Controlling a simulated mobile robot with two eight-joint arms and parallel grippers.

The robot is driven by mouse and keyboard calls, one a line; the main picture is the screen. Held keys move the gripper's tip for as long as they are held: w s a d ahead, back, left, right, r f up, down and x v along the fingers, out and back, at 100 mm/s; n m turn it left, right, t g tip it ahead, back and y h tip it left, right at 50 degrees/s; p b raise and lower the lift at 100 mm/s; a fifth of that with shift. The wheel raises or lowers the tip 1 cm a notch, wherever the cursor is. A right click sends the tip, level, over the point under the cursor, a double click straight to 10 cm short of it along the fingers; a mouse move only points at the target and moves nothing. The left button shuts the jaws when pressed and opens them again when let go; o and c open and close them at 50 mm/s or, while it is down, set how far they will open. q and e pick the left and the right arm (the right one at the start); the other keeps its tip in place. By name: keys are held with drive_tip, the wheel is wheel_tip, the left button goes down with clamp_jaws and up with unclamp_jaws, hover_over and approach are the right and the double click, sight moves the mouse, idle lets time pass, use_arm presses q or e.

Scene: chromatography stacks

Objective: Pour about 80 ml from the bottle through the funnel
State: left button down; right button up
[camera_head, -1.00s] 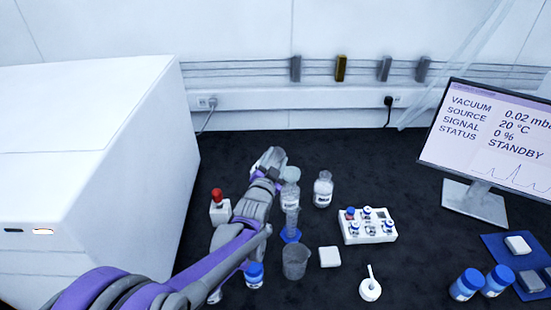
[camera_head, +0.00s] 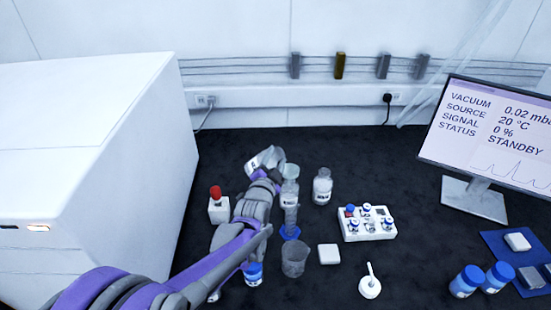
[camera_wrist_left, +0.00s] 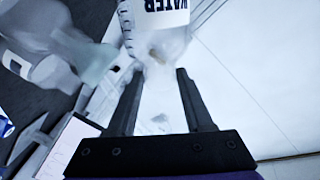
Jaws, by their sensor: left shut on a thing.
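My left gripper (camera_head: 268,172) is shut on a clear bottle (camera_head: 264,158), which is tilted well over beside the funnel. In the left wrist view the bottle (camera_wrist_left: 155,18), with a WATER label, sits between the fingers (camera_wrist_left: 158,95). The pale, clear funnel (camera_head: 290,171) stands on top of a graduated cylinder (camera_head: 290,215) with a blue base. The funnel also shows, blurred, at the left of the wrist view (camera_wrist_left: 92,62). I cannot tell whether liquid is flowing or how full the cylinder is. My right gripper is not in view.
Another clear bottle (camera_head: 322,188) stands right of the cylinder. An empty-looking beaker (camera_head: 294,262) and a white square block (camera_head: 328,254) are in front. A red-topped item (camera_head: 217,207) is left of my arm.

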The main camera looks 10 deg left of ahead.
use_arm(q)
drive_tip(key=shift+f+m+b, duration=0.25)
drive_tip(key=shift+m+b, duration=0.1)
drive_tip(key=shift+m, duration=0.25)
drive_tip(key=shift+d, duration=0.1)
drive_tip(key=shift+f+m+b, duration=0.2)
drive_tip(key=shift+m+b, duration=0.15)
drive_tip(key=shift+m, duration=0.05)
drive_tip(key=shift+d+m, duration=0.1)
drive_tip(key=shift+m, duration=0.2)
drive_tip(key=shift+m+b, duration=0.35)
drive_tip(key=shift+m, duration=0.05)
idle(0.4)
